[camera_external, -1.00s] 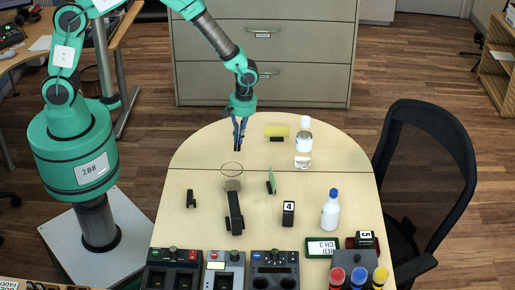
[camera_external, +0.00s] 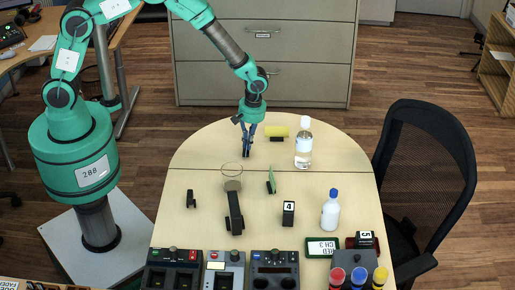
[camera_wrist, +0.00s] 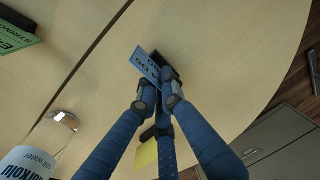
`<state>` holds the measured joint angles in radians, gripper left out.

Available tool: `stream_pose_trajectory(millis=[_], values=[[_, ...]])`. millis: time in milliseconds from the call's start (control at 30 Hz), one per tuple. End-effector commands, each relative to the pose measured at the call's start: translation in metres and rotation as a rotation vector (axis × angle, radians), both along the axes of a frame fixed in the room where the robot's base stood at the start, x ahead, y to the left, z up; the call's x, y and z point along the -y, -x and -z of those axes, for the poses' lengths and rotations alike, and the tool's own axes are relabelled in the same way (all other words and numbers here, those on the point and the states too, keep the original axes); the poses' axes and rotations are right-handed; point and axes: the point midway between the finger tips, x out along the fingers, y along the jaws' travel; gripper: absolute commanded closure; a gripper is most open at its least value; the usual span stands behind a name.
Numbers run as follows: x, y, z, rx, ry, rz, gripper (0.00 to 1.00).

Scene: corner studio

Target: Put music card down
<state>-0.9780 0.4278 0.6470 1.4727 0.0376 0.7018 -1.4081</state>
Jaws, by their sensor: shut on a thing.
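The music card is most likely the small blue card (camera_wrist: 143,65) with dark print, in a black holder. Its printing is too small to read surely. My gripper (camera_wrist: 160,92) is shut on it, with the blue fingers around the holder. In the external view my gripper (camera_external: 247,153) hangs low over the far part of the round-ended table (camera_external: 210,150), left of the yellow card (camera_external: 276,131). The card is mostly hidden by the fingers there. I cannot tell whether its holder touches the table.
A clear bottle (camera_external: 303,150) stands to the right. The table's far left is clear. A grey cabinet (camera_external: 265,60) stands behind the table.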

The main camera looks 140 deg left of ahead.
Motion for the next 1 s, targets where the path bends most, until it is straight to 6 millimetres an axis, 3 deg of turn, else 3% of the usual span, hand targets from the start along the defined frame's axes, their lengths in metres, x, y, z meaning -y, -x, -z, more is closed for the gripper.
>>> stream_pose_trajectory(millis=[533,567,633,1000], values=[[-0.0003,-0.0002,0.0104,0.001,-0.001,0.000,1.00],[-0.0004,-0.0002,0.0097,0.001,-0.001,0.000,0.89],[-0.0003,-0.0002,0.0095,0.001,-0.001,0.000,0.76],[-0.0005,-0.0003,0.0075,0.001,-0.001,0.000,0.76]])
